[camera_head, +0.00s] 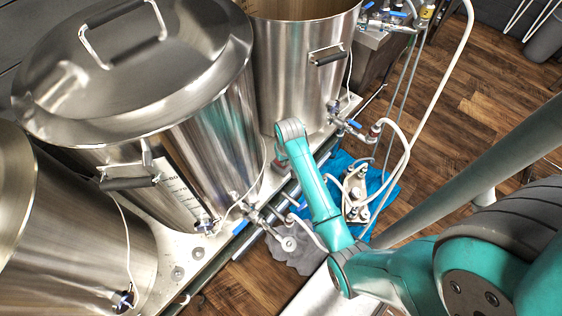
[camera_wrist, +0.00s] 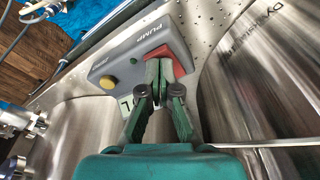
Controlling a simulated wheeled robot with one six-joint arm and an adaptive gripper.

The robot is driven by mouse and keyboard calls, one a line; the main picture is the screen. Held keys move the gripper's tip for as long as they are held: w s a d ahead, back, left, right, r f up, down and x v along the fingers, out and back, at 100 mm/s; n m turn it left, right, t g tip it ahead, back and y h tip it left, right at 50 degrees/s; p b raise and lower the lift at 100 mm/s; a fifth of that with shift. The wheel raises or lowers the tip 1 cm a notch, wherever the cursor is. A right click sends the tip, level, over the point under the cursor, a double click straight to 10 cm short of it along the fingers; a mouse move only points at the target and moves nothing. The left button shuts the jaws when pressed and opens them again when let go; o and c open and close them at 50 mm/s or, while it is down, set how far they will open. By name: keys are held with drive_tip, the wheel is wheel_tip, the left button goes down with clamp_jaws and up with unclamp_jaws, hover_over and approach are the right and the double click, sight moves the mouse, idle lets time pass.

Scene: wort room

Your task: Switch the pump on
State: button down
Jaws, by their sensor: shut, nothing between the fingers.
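The grey pump control box (camera_wrist: 130,58) fills the middle of the wrist view, with the word PUMP on its face. It carries a red switch (camera_wrist: 157,49) and a round yellow button (camera_wrist: 108,82). My gripper (camera_wrist: 160,68) is shut and empty, its fingertips right at the red switch and covering part of it. I cannot tell whether they touch it or which way the switch is set. In the head view, my teal arm reaches toward the kettles, and neither the gripper nor the control box can be made out.
Large steel kettles, one lidded (camera_head: 130,90) and one open-topped (camera_head: 300,80), stand on a pale bench at the left. Pump-like metal fittings (camera_head: 355,195) with white hoses (camera_head: 398,160) lie over a blue cloth (camera_head: 385,190).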

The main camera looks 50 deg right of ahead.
drive_tip(key=shift+f, duration=0.5)
drive_tip(key=shift+r, duration=3)
drive_tip(key=s+a+f+n+t+h, duration=0.1)
drive_tip(key=s+a+f+t, duration=0.15)
drive_tip(key=s+a, duration=0.45)
drive_tip(key=s+a+f+n+t, duration=0.1)
drive_tip(key=s+a+n+t, duration=0.1)
drive_tip(key=s+a+t, duration=0.4)
drive_tip(key=s+a+r+n+t+y, duration=0.1)
drive_tip(key=s+a+r, duration=0.3)
drive_tip(key=s+r, duration=0.5)
drive_tip(key=s+a+r+n+t, duration=0.1)
drive_tip(key=s+a+r+t, duration=0.3)
drive_tip(key=s+r, duration=0.6)
wheel_tip(320, 180, up, 6)
drive_tip(key=shift+a+f+n+y, duration=0.25)
drive_tip(key=shift+n+y, duration=0.05)
drive_tip(key=shift+y, duration=0.1)
